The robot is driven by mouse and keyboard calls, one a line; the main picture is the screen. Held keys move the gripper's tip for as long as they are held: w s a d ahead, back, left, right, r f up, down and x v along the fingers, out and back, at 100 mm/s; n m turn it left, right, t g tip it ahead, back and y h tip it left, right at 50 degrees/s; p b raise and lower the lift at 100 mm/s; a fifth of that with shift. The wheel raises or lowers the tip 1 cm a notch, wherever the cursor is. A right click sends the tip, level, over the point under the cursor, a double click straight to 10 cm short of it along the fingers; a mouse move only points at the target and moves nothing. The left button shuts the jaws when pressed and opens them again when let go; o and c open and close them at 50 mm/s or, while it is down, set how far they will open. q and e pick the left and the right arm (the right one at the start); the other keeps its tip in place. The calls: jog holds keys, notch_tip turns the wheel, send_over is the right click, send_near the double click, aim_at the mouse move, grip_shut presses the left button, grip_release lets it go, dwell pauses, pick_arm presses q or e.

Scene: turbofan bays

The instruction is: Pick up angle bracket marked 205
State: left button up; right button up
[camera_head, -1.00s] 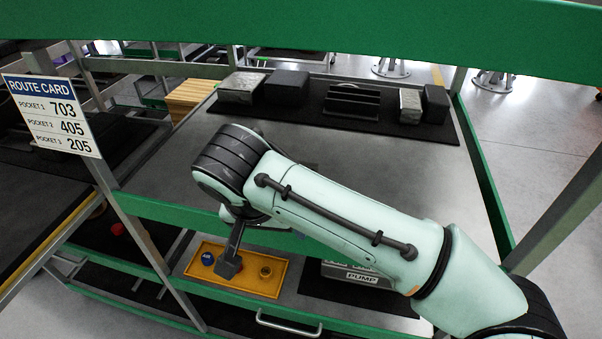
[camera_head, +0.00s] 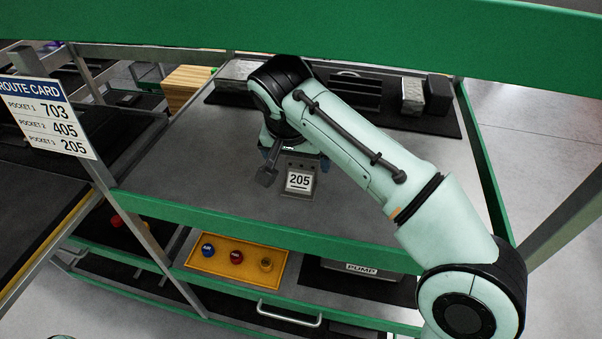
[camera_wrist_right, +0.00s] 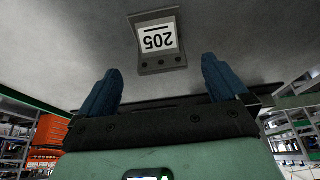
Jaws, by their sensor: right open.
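The angle bracket marked 205 (camera_head: 299,180) is a grey part with a white label, on the grey upper shelf of the green-framed rack. It also shows in the right wrist view (camera_wrist_right: 158,42), beyond the fingertips and between their lines. My right gripper (camera_head: 292,160) is just behind the bracket in the head view, partly hidden by my arm. In the right wrist view my right gripper (camera_wrist_right: 162,82) has its two blue fingers wide apart with nothing between them. The fingers look apart from the bracket. My left gripper is not in view.
A route card (camera_head: 48,118) hangs at the left, listing 703, 405 and 205. A dark mat (camera_head: 225,98) with grey and black blocks lies along the shelf's back. A yellow tray (camera_head: 215,266) and a pump box (camera_head: 345,272) are below. The shelf's left part is clear.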

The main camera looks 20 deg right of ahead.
aim_at(302, 166)
jog(key=shift+w+d+b+x, duration=0.1)
jog(key=shift+w+b+x, duration=0.1)
jog(key=shift+x, duration=1.15)
jog(key=shift+w+d+b+x, duration=0.1)
jog(key=shift+b+x, duration=0.1)
jog(key=shift+x, duration=1.2)
jog(key=shift+r, duration=0.15)
jog(key=c, duration=1)
jog(key=shift+c, duration=0.3)
jog(key=shift+r, duration=0.1)
